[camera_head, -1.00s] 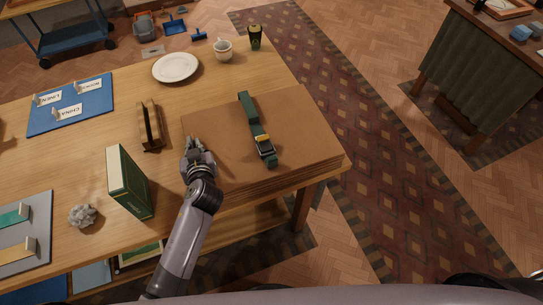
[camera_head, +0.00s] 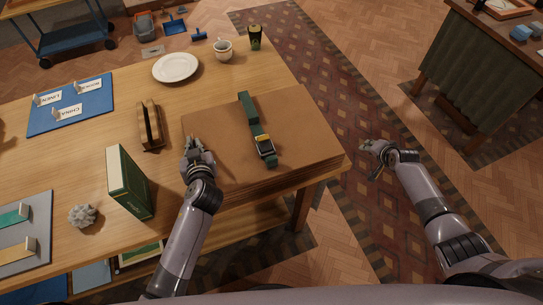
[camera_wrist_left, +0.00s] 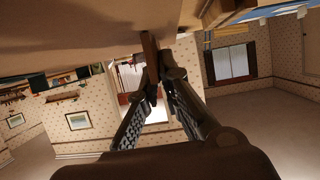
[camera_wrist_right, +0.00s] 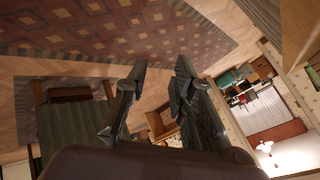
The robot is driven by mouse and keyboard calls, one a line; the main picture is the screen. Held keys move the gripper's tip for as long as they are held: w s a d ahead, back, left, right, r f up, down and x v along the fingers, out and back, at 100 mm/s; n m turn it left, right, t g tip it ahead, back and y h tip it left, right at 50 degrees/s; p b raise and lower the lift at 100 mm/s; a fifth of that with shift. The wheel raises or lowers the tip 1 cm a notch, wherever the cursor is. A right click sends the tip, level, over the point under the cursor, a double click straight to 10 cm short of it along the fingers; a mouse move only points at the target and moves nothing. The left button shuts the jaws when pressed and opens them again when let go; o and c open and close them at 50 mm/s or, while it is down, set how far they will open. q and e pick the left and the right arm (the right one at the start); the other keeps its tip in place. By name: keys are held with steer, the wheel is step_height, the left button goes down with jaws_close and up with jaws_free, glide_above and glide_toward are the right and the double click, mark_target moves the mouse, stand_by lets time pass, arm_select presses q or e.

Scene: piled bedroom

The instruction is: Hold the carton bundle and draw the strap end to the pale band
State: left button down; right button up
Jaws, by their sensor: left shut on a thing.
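The carton bundle (camera_head: 215,125), a flat brown stack, lies on the table's right end. A dark green strap (camera_head: 250,112) runs across its top, with a metal buckle (camera_head: 265,149) near the front edge. A small yellowish band (camera_head: 262,138) sits on the strap beside the buckle; I cannot tell which part is the strap end. My left gripper (camera_head: 197,147) is shut on the bundle's left edge; the left wrist view shows a brown edge (camera_wrist_left: 149,46) at its fingers. My right gripper (camera_head: 371,149) is open and empty, right of the table over the rug.
A wooden holder (camera_head: 149,125) and a green book (camera_head: 130,182) stand left of the bundle. A plate (camera_head: 175,67), a mug (camera_head: 223,49) and a dark cup (camera_head: 255,37) stand behind it. Open space lies between the table's right edge and my right gripper.

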steer(key=w+r+m+t+y, duration=0.1)
steer(key=w+r+m, duration=0.1)
steer(key=w+r, duration=0.5)
steer(key=w+r+m+t, duration=0.1)
steer(key=w+r, duration=0.2)
steer(key=r, duration=0.7)
steer(key=w+a+r+m+y, duration=0.2)
steer(key=a+r, duration=0.5)
steer(key=r, duration=0.3)
steer(key=g+h, duration=0.3)
steer(key=g, duration=0.7)
glide_above(272, 158)
steer(key=shift+f, duration=2.75)
